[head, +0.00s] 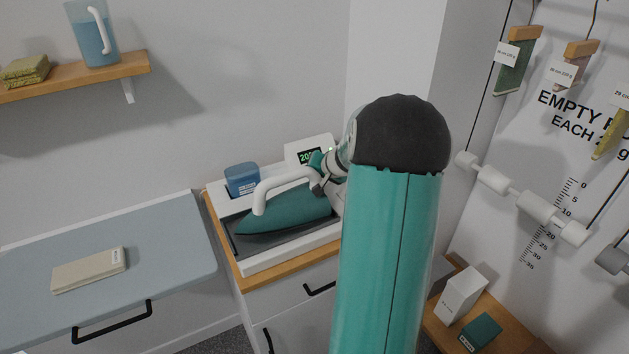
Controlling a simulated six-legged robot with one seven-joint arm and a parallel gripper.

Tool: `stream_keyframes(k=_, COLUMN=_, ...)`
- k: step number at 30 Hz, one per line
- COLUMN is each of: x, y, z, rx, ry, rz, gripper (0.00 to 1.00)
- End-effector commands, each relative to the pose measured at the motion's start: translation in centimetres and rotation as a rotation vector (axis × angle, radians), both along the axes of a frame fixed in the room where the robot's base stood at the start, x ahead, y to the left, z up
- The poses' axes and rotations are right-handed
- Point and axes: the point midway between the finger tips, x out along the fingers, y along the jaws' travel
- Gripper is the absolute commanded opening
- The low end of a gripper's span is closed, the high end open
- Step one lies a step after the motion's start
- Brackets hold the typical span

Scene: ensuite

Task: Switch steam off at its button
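A teal iron (290,208) with a white handle lies in the white tray of a steam station (277,260) on the cabinet. Behind it stands a white panel (302,147) with a lit green display, partly covered by my arm. I cannot make out a steam button; that side of the panel is hidden. My gripper (319,182) is just in front of the panel, close to the iron's rear handle end. It is small and partly hidden by my arm, so I cannot tell whether it touches anything or is open or shut.
A blue container (241,179) stands at the tray's back left. A blue-grey board (110,265) at left carries a folded beige cloth (88,270). A wall shelf (125,69) holds a jug (92,35). A low wooden surface (440,332) with a white box (461,296) is at right.

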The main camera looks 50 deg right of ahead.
Motion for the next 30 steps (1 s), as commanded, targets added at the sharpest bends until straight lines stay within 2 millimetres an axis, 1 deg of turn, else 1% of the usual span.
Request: stream_keyframes(k=30, x=-0.1, y=0.0, z=-1.1, rx=0.002, ry=0.005, rz=0.001, gripper=0.0)
